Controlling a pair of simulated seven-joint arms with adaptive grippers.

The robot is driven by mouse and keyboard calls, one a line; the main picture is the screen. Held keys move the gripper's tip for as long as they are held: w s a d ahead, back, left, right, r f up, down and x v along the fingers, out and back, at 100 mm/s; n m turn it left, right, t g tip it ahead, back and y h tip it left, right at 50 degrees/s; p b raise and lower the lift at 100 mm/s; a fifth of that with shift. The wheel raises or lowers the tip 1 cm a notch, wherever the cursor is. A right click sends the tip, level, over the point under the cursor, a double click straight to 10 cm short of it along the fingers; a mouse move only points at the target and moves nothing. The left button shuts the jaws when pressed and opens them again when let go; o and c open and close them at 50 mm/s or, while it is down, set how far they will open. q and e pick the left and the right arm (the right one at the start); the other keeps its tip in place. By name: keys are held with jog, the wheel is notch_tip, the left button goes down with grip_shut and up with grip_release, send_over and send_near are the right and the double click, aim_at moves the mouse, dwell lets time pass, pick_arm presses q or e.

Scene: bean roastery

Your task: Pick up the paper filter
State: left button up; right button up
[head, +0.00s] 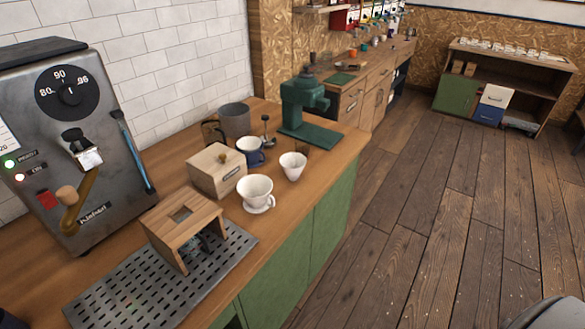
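A white, cone-shaped open cup that looks like the paper filter (293,167) stands on the wooden counter, near its front edge. A white dripper (256,190) with a side handle and a round base stands just in front of it to the left, apart from it. Neither of my grippers is in view, and nothing is touching the filter.
A wooden box (217,171), a blue mug (250,151), a grey canister (234,120) and a green grinder (306,108) stand around the filter. A wooden stand (184,222) sits on a perforated metal tray (120,298). A large machine (70,150) is at left.

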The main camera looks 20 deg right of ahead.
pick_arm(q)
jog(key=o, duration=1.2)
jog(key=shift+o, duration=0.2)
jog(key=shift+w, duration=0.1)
